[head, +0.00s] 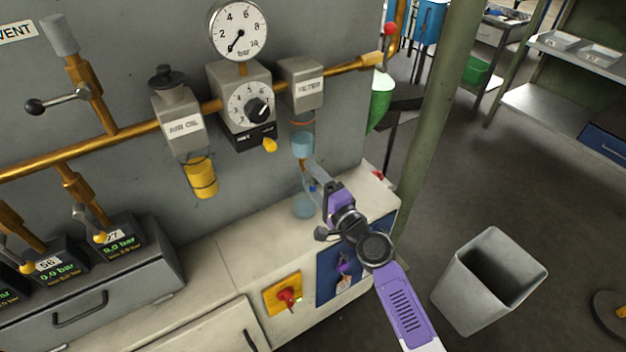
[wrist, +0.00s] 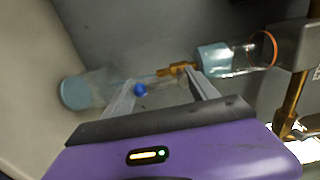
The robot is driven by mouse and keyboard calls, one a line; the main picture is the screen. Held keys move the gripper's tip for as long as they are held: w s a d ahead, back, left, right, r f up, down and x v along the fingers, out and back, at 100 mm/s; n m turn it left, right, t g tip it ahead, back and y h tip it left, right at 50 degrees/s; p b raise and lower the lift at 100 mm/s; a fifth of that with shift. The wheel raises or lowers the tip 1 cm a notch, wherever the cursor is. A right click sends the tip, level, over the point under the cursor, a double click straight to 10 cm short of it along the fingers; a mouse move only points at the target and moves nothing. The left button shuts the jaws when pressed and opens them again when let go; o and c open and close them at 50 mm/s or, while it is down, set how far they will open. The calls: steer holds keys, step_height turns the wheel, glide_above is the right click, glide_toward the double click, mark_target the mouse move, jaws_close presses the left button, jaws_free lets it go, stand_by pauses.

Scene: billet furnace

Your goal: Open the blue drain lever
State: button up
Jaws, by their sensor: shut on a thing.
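The blue drain lever shows as a small round blue knob (wrist: 140,90) beside my left finger in the wrist view. In the head view the blue knob (head: 313,188) is small and partly hidden by my gripper (head: 309,170). My gripper (wrist: 160,77) is shut on the lever, its fingers spread around it. The brass drain fitting (wrist: 176,69) lies just past the fingertips, under the filter's clear bowl (head: 302,145) with blue liquid. The grey filter housing (head: 303,84) is labelled FILTER. How the fingers touch the lever is hard to see.
A clear jar (head: 304,207) with pale blue liquid stands on the bench below the filter. The regulator (head: 246,103) and air-oil unit (head: 178,122) are to the left on the brass pipe. A green post (head: 432,120) and a grey bin (head: 490,280) are at the right.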

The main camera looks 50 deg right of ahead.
steer(key=shift+w+a+r, duration=0.1)
steer(key=shift+w+r, duration=0.1)
steer(key=shift+r, duration=0.3)
steer(key=o, duration=1.2)
steer(key=shift+o, duration=0.2)
steer(key=shift+f, duration=0.1)
steer(key=shift+s+f, duration=0.1)
steer(key=shift+s, duration=0.05)
steer(key=shift+s+a+f, duration=0.1)
steer(key=shift+s, duration=0.25)
steer(key=b+v, duration=0.2)
steer(key=v, duration=0.5)
